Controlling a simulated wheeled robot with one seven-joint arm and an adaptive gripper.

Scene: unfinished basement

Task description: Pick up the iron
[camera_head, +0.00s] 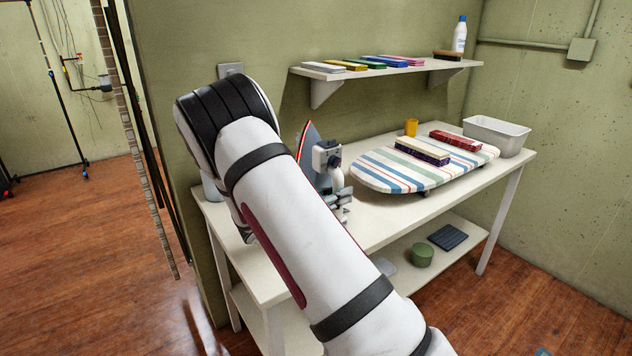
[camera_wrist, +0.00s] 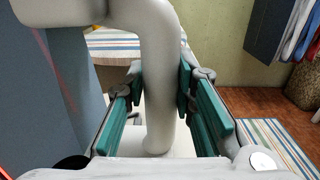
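The iron (camera_head: 307,139) is at the left end of the white table, its dark, red-edged soleplate pointing up. My arm hides its lower part in the head view. In the wrist view its pale curved handle (camera_wrist: 160,75) runs down between my fingers, with the blue-grey soleplate side at left. My gripper (camera_wrist: 161,85) has a teal-padded finger on each side of the handle; the far pads appear to touch it, with no clear gap. In the head view my gripper (camera_head: 340,200) is partly visible beside the iron. I cannot tell whether the iron is off the table.
A striped ironing board (camera_head: 385,174) with two boxes lies on the white table (camera_head: 378,231). A yellow cup (camera_head: 411,127) and white bin (camera_head: 497,135) stand behind and right. A wall shelf (camera_head: 400,71) overhangs the table. Floor at left (camera_head: 80,240) is clear.

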